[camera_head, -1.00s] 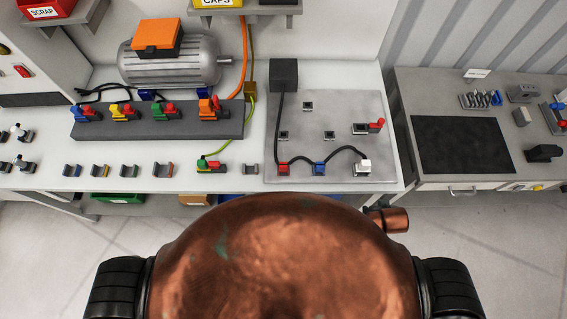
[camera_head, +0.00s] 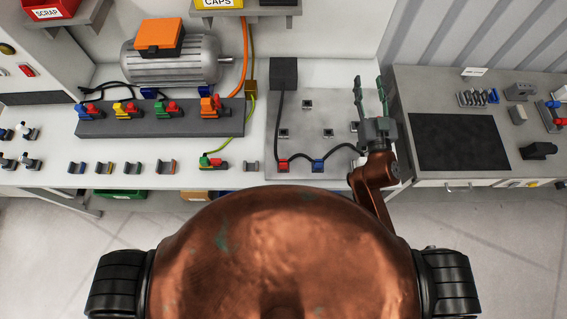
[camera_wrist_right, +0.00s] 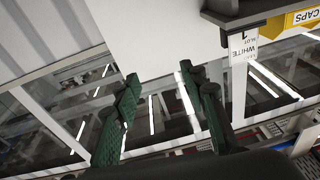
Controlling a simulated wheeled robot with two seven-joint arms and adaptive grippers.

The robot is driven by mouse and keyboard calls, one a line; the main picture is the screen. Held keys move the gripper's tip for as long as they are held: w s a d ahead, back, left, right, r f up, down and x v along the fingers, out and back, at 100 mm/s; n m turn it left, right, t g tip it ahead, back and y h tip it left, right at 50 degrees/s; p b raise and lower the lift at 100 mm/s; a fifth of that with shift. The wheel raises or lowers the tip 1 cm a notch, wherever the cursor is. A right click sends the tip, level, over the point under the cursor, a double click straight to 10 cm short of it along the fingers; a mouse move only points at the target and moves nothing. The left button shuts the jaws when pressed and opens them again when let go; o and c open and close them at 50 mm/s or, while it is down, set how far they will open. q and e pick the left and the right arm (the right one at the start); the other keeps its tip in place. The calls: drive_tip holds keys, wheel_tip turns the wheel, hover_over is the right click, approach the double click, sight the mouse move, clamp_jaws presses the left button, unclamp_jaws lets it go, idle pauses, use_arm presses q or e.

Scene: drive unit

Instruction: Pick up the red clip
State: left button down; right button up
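A small red clip (camera_head: 283,166) sits at the front left of the grey plate (camera_head: 300,110), with a black cable running at it. A blue clip (camera_head: 318,166) sits just to its right. My right gripper (camera_head: 370,85) is raised over the right part of the plate, to the right of the red clip and apart from it. Its two dark green fingers are spread with nothing between them. They also show open in the right wrist view (camera_wrist_right: 160,78), where no red clip can be made out. My left gripper is not in view.
A dark rail (camera_head: 160,117) carries several coloured connectors, and more small clips lie along the bench front. A green and red piece (camera_head: 213,160) stands left of the plate. A motor (camera_head: 170,60) stands behind. A black mat (camera_head: 460,142) is on the right bench.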

drive_tip(key=s+a+r+n+g+y, duration=0.2)
drive_tip(key=a+r+n+y, duration=0.35)
drive_tip(key=a+y, duration=0.35)
drive_tip(key=s+a+r+n+g+y, duration=0.3)
drive_tip(key=a+n+y, duration=0.35)
drive_tip(key=a, duration=0.55)
drive_tip(key=s+a+f+n+g+y, duration=0.3)
drive_tip(key=s+a+n+g, duration=0.25)
drive_tip(key=a+g, duration=0.35)
drive_tip(key=g+h, duration=0.6)
drive_tip(key=h, duration=0.9)
approach(284, 161)
drive_tip(key=x, duration=0.3)
drive_tip(key=shift+p+x, duration=0.8)
drive_tip(key=shift+x, duration=2.85)
drive_tip(key=shift+s, duration=0.1)
clamp_jaws()
